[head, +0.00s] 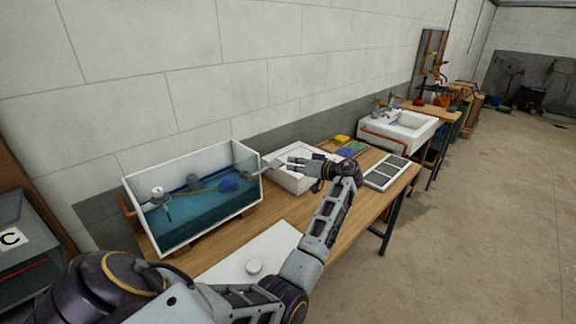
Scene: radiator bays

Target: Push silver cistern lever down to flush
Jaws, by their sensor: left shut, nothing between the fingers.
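The open-topped cistern (148,231) stands on the wooden bench at the left, with blue water inside. A blue float (228,186) and a brass-coloured rod show in the water. The silver lever (271,164) sticks out at the cistern's right end, near the top. My left arm reaches up from the bottom of the head view, and my left gripper (293,164) points left towards the lever. Its fingers are shut and empty, just right of the lever; I cannot tell whether they touch it. My right gripper is not in view.
A white tray (283,179) lies behind the gripper. Yellow, green and blue items (346,152) and a panelled white frame (386,184) lie to the right. A white board (240,268) with a round knob is at the bench front. A white sink (402,143) stands beyond.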

